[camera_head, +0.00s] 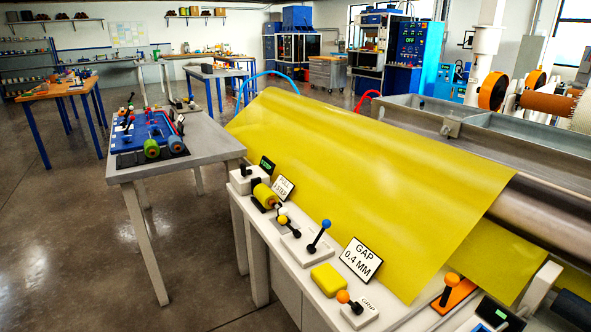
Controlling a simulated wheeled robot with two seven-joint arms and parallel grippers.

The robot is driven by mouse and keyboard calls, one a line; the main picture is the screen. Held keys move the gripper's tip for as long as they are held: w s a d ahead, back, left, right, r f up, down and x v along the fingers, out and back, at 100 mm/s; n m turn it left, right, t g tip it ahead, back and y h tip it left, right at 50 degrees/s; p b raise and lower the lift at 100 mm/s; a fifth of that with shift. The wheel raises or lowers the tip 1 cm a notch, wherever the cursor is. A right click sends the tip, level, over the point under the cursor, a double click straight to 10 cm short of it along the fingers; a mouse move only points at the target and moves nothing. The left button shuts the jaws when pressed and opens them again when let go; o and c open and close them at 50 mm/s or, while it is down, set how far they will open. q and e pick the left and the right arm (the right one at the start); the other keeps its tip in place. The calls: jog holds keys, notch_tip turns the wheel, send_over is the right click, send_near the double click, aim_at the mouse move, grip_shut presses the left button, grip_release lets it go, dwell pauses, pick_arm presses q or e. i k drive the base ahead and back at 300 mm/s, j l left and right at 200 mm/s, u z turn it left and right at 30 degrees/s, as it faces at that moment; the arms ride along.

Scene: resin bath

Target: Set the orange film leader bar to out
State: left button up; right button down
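An orange plate (463,294) lies at the bottom right of the head view, beside the yellow film sheet. A short dark lever with an orange ball knob (452,279) stands on it. It may be the leader bar, but I see no label naming it or marking an out position. A second lever with an orange knob (343,297) stands on a white base marked GRIP. The yellow film (370,180) slopes across the middle; a lower piece (490,260) shows under the roller. I can make out neither of my grippers.
A blue-knobbed lever (319,238), a yellow block (327,280) and a GAP 0.4 MM sign (361,261) stand on the white bench. A PULL sign (283,188) is farther left. A metal roller (545,210) and trough lie right. A grey table (205,142) stands left; floor is open beyond.

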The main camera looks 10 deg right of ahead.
aim_at(456, 292)
jog(key=z, duration=1.3)
